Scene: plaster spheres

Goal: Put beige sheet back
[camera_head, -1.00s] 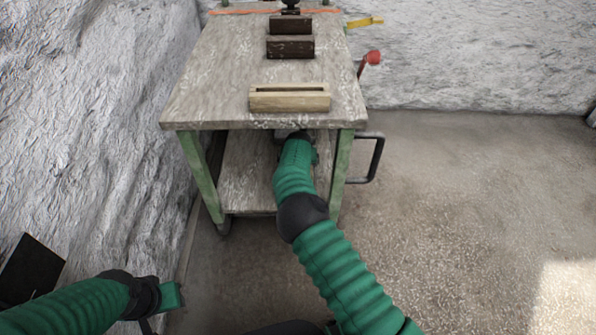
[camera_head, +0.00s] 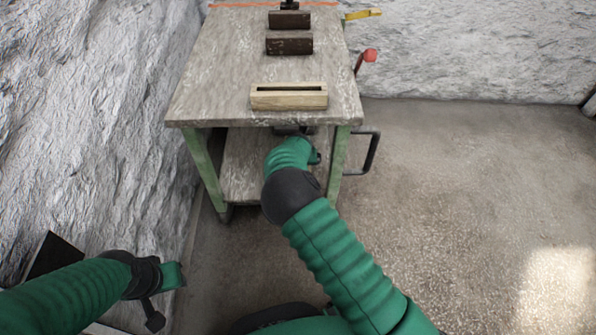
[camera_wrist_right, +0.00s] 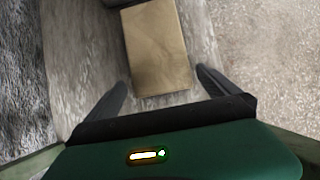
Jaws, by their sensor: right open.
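A flat beige rectangular sheet (camera_wrist_right: 157,45) lies on the wooden lower shelf (camera_head: 245,165) of a cart, as the right wrist view shows. My right gripper (camera_wrist_right: 162,77) is open, with one finger on each side of the sheet's near end. The fingers look apart from the sheet, and nothing is gripped. In the head view my right arm reaches under the cart's top, which hides the gripper's fingers and the sheet. My left gripper (camera_head: 172,276) is at the lower left, away from the cart, and its jaws are not clear.
A slotted pale wooden block (camera_head: 289,96) sits near the front of the cart top (camera_head: 215,85). Two dark blocks (camera_head: 289,43) stand behind it. A black handle (camera_head: 373,153) and a red knob (camera_head: 370,55) stick out on the right. A rough wall is left; floor at right is clear.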

